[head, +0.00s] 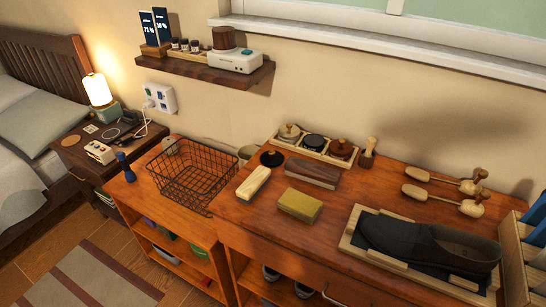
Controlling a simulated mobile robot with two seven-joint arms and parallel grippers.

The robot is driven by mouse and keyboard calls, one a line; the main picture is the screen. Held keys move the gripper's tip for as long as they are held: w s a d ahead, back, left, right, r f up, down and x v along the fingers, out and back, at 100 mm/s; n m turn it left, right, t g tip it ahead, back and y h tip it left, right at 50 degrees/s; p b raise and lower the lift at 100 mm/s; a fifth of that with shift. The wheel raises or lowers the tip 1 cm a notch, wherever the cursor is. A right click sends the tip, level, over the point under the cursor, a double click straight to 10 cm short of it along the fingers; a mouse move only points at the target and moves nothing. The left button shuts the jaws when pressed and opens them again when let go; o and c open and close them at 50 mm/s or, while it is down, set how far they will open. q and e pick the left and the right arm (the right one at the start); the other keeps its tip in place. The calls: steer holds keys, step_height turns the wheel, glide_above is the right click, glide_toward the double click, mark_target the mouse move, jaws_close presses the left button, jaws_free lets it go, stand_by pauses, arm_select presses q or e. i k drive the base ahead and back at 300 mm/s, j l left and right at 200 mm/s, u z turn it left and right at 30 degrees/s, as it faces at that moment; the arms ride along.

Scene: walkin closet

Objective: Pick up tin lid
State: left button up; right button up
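The tin lid appears to be the dark round disc with a small knob (271,158). It lies flat on the wooden bench top (240,207), just behind a cream block (254,183) and left of a brown brush-like block (312,172). Behind it, a light wooden tray (327,158) holds three round tins. The middle tin (313,142) shows a dark top without a knob. The left tin (289,131) and the right tin (342,149) have knobbed tops. Neither of my grippers is in view.
A yellow block (299,205) sits in front of the lid. A wire basket (190,175) stands to the left on a lower surface. A dark shoe (430,246) in a tray fills the right side, with wooden shoe trees (445,195) behind. A shelf (207,72) hangs above.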

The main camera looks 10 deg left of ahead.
mark_target(271, 159)
steer(key=i+j, duration=0.1)
steer(key=j, duration=0.3)
steer(key=i+j, duration=0.1)
steer(key=j, duration=0.3)
steer(key=i+j, duration=0.15)
steer(key=j, duration=0.25)
steer(key=i+j+z, duration=0.15)
steer(key=j, duration=0.25)
steer(key=j+z, duration=0.15)
steer(key=j, duration=0.25)
